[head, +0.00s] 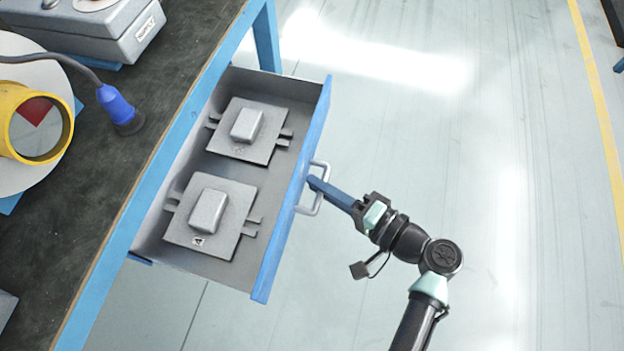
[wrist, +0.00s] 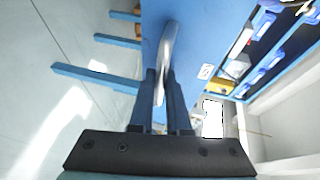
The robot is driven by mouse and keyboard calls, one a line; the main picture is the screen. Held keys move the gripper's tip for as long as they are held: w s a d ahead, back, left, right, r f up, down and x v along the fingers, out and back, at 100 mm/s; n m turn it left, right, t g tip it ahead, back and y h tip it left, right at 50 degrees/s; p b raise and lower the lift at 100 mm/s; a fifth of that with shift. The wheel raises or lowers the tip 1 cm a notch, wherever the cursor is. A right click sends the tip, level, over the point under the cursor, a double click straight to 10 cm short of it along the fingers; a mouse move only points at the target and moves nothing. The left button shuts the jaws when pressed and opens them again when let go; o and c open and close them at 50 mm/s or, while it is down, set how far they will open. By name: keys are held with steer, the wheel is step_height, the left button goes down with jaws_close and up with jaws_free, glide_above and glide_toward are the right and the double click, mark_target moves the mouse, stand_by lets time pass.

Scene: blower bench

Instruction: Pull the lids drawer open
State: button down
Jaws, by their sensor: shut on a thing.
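The lids drawer (head: 292,190) stands open, pulled out from the blue-edged bench, with a blue front and a grey inside. Two grey lids lie in it: one nearer the back (head: 262,149) and one nearer the front (head: 188,236) marked 4. A silver bar handle (head: 313,188) sits on the drawer front. My gripper (head: 318,186) is shut on this handle, its blue fingers reaching to it from the right. In the wrist view the fingers (wrist: 164,88) close around the handle (wrist: 167,50) against the blue drawer front (wrist: 200,35).
The dark bench top (head: 85,195) is on the left. It carries a yellow ring (head: 66,113), a blue plug-like part (head: 116,102) on a cable, and a grey box (head: 95,28). The pale floor (head: 480,180) right of the drawer is clear around my arm.

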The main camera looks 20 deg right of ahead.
steer(key=shift+s+d, duration=0.1)
steer(key=shift+d, duration=0.05)
steer(key=c, duration=1.2)
jaws_free()
steer(key=shift+o, duration=0.2)
steer(key=p+v, duration=0.2)
steer(key=v, duration=1.1)
